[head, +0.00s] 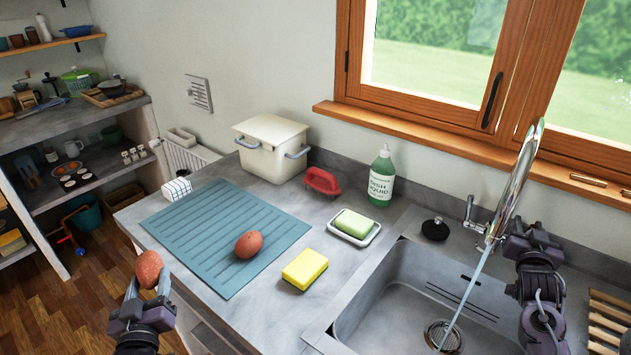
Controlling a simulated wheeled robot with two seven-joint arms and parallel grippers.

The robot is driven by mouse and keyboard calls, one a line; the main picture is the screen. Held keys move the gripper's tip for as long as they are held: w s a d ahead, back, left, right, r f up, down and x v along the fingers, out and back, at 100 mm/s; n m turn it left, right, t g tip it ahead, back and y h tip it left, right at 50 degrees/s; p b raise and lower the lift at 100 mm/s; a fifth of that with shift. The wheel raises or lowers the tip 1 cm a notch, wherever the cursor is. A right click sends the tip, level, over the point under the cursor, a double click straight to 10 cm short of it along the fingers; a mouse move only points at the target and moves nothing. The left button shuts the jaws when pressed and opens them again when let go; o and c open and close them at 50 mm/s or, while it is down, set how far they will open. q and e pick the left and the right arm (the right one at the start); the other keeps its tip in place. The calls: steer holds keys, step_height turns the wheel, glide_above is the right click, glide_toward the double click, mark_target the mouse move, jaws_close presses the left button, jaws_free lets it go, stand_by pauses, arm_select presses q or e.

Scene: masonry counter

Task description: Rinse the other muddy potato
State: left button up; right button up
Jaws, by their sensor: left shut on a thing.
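My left gripper (138,296) is shut on a reddish-brown, speckled potato (149,268) and holds it upright at the left, in front of the counter's left edge. A second reddish potato (249,245) lies on the blue ribbed drying mat (205,222). The sink (385,315) is at the right. Its chrome tap (518,185) is running, and a stream of water (470,295) falls to the drain. My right gripper (530,245) is beside the tap, right of the stream; its fingertips are not clear.
A yellow sponge (304,270), a soap dish (353,233) with green soap, a dish-liquid bottle (381,178), a red brush (322,181) and a black stopper (435,229) stand around the sink. A cream bin (270,145) is behind the mat. A wooden rack (608,325) is at the right.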

steer(key=shift+w+d, duration=0.15)
steer(key=shift+w, duration=0.1)
jaws_close()
arm_select(q)
steer(key=shift+r, duration=0.1)
